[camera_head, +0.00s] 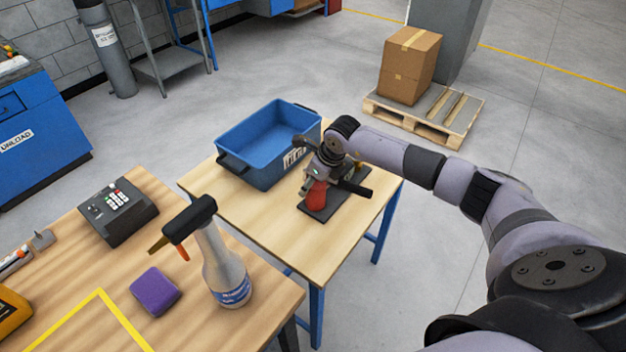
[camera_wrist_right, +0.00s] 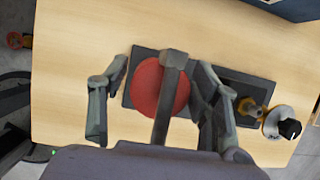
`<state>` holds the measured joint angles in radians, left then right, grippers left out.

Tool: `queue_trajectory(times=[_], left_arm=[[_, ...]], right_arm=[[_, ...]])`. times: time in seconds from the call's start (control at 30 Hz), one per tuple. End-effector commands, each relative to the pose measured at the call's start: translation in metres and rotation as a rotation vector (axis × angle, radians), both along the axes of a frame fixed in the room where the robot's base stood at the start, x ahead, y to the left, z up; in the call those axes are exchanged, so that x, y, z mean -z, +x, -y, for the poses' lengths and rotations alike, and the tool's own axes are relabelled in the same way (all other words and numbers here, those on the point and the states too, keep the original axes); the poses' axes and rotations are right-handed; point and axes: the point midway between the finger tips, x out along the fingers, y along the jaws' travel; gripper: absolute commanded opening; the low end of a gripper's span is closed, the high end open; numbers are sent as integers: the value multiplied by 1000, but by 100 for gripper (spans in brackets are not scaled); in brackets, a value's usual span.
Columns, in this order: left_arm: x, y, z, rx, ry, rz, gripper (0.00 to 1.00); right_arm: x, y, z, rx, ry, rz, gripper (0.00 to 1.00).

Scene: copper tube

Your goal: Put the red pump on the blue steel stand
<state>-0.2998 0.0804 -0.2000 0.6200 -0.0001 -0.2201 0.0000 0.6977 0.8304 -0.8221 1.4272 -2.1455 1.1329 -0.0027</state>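The red pump (camera_head: 316,193) is on a dark flat plate (camera_head: 322,210) on the small wooden table. From above, its round red top shows in the right wrist view (camera_wrist_right: 147,88). My right gripper (camera_head: 325,172) is over the pump and hides much of it in the head view. In the right wrist view its fingers (camera_wrist_right: 163,90) are spread, with one crossing in front of the red top and others to either side. I cannot tell whether they touch it. A blue metal frame stand (camera_head: 208,35) with a grey shelf is at the back left. My left gripper is out of view.
A blue bin (camera_head: 245,160) stands beside the pump on the small table. The nearer workbench holds a spray bottle (camera_head: 225,265), a purple sponge (camera_head: 156,292) and a keypad device (camera_head: 118,210). A pallet (camera_head: 465,105) with a carton (camera_head: 408,65) is behind. Grey floor is open between.

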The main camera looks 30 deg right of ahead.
Motion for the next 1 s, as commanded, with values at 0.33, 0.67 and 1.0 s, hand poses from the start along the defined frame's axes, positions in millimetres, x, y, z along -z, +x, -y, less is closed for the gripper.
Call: queue_trajectory(times=[0.33,0.67,1.0], left_arm=[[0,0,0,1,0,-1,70],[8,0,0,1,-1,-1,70],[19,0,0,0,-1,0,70]], right_arm=[[-1,0,0,0,0,1,67],[-35,-12,6,0,-3,5,67],[-96,-37,13,-1,-2,4,67]])
